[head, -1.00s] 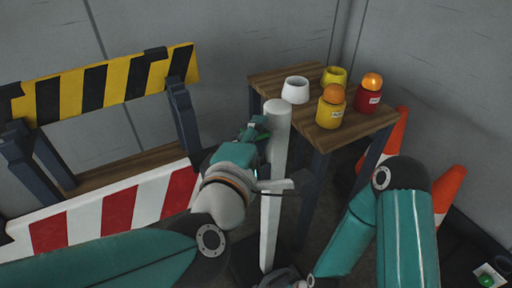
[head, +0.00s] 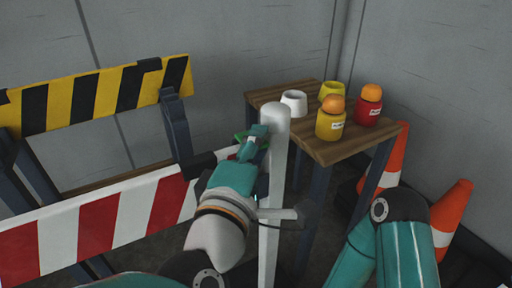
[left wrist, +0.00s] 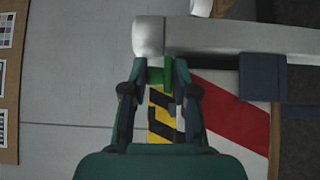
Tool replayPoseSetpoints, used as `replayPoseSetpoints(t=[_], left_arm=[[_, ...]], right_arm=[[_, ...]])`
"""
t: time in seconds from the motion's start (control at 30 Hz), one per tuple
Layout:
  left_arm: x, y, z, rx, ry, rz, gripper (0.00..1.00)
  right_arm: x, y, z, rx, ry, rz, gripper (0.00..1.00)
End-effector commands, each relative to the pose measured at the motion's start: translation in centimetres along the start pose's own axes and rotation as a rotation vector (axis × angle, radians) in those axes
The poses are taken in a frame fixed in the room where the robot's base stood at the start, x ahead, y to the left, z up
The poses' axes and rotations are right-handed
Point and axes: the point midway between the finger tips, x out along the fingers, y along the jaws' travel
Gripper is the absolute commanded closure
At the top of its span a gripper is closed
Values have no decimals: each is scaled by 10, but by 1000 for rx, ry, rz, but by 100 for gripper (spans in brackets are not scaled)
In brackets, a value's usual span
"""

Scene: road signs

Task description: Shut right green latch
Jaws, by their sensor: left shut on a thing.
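A green latch (head: 240,137) shows beside the upper part of a white post (head: 273,170). My left gripper (head: 256,138) is at the post's left side, at the latch. In the left wrist view the gripper (left wrist: 160,85) has its fingers on either side of the green latch (left wrist: 158,73), shut on it, just next to the post's end (left wrist: 149,38). A red-and-white striped board (head: 130,210) runs toward the post from the left; the forearm hides part of where they come together. My right arm shows at the lower right, but its gripper is out of view.
A yellow-and-black barrier (head: 97,96) stands behind on the left. A wooden table (head: 335,153) behind the post holds a white cup (head: 294,102), a yellow cup (head: 333,91), and yellow and red beacons (head: 367,109). Orange cones (head: 453,215) stand at the right.

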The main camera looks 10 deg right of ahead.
Motion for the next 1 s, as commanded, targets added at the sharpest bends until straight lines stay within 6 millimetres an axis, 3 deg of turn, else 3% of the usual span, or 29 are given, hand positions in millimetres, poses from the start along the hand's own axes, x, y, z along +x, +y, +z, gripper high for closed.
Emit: replayPoseSetpoints(t=[0.27,0.3,0.37,0.73,1.0], left_arm=[[0,3,0,1,-1,5,100],[0,3,0,1,-1,5,65],[0,2,0,1,-1,5,56],[0,4,0,-1,0,2,56],[1,42,0,-4,0,6,56]], right_arm=[[0,0,0,0,0,0,53],[0,0,0,0,0,0,53],[0,0,0,0,0,0,53],[-1,0,0,0,0,0,53],[-1,0,0,0,0,0,53]])
